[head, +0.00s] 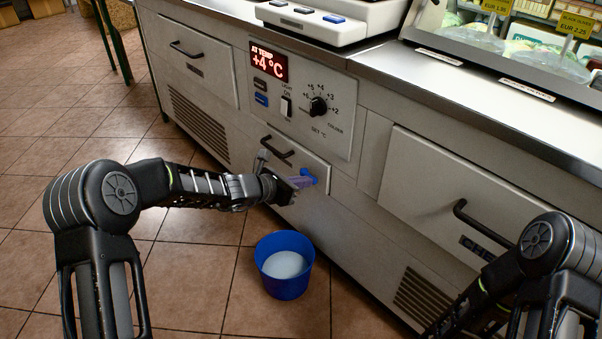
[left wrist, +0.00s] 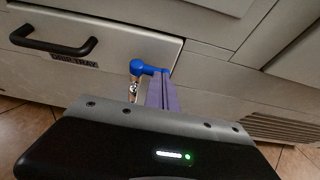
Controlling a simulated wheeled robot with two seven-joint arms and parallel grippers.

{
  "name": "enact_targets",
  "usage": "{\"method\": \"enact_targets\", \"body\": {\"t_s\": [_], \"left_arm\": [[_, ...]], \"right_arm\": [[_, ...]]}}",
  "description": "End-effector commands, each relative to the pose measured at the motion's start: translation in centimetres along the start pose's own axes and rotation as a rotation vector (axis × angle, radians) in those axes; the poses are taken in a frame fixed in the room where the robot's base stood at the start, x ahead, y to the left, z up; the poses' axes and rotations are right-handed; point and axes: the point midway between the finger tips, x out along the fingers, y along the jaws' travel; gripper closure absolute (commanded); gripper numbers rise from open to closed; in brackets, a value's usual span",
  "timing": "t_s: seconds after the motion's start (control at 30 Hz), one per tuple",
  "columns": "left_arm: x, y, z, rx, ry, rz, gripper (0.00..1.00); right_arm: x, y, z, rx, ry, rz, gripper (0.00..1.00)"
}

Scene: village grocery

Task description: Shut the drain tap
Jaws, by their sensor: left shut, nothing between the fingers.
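The drain tap has a blue lever handle (head: 309,177) on the drip tray front of the counter. In the left wrist view the blue handle (left wrist: 148,68) lies roughly crosswise above a shiny metal tap body (left wrist: 134,88). My left gripper (head: 300,182) is shut and empty, with its purple fingers (left wrist: 163,90) right at the end of the handle. I cannot tell whether they touch it. The tap's outlet is mostly hidden by my gripper. Of my right arm only links show in the head view; its gripper is out of sight.
A blue bucket (head: 287,284) with pale liquid stands on the tiled floor below the tap. A black drawer handle (head: 277,152) is above the tap, under the control panel (head: 304,100).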

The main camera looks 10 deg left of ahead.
Motion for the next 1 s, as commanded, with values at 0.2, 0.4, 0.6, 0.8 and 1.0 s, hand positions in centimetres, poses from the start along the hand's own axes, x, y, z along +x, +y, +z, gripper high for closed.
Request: {"method": "enact_targets", "body": {"t_s": [0.2, 0.4, 0.6, 0.8, 1.0], "left_arm": [[0.1, -0.1, 0.0, -0.001, 0.001, -0.001, 1.0], [-0.3, -0.1, -0.1, -0.001, 0.001, -0.001, 1.0], [-2.0, 0.0, -0.5, -0.002, 0.001, 0.001, 1.0], [-4.1, 0.0, -1.0, -0.001, 0.001, 0.001, 1.0], [-6.3, 0.0, -1.5, 0.0, 0.001, 0.001, 1.0]], "right_arm": [[0.0, 0.0, 0.0, 0.0, 0.0, 0.0, 0.64], [0.0, 0.0, 0.0, 0.0, 0.0, 0.0, 0.64], [0.2, 0.1, 0.0, 0.0, 0.0, 0.0, 0.64], [0.1, 0.0, 0.0, 0.0, 0.0, 0.0, 0.64], [-0.1, 0.0, 0.0, 0.0, 0.0, 0.0, 0.64]]}}
